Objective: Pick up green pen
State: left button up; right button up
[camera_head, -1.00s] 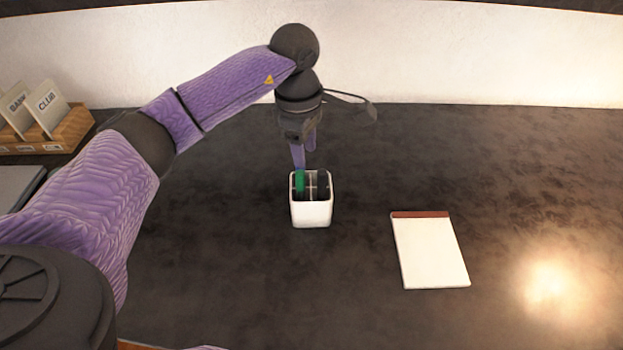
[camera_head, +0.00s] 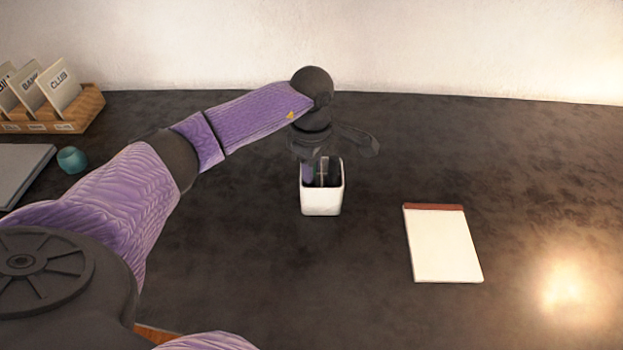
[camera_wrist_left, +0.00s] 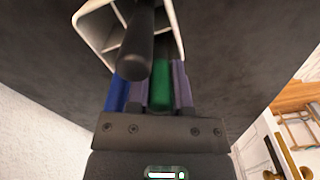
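The white pen holder (camera_head: 321,202) stands upright on the dark desk, near the middle of the head view. It also shows at the top of the left wrist view (camera_wrist_left: 98,22). The green pen (camera_wrist_left: 160,88) lies between the purple fingers of my left gripper (camera_wrist_left: 162,95), with no clear gap on either side, so the gripper looks shut on it. In the head view the left gripper (camera_head: 316,172) points down into the holder's opening and hides the green pen. A blue pen (camera_wrist_left: 117,95) and a thick black pen (camera_wrist_left: 136,50) are beside it. My right gripper is out of view.
A notepad (camera_head: 443,245) with a brown top edge lies right of the holder. At the left are a wooden card box (camera_head: 75,112), a teal round object (camera_head: 71,160) and a grey flat object (camera_head: 20,172). The desk between is clear.

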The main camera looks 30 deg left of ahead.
pick_arm(q)
grip_shut()
jog(key=shift+r, duration=0.35)
notch_tip(320, 180, up, 9)
jog(key=shift+r+p, duration=0.1)
jog(key=shift+p, duration=1)
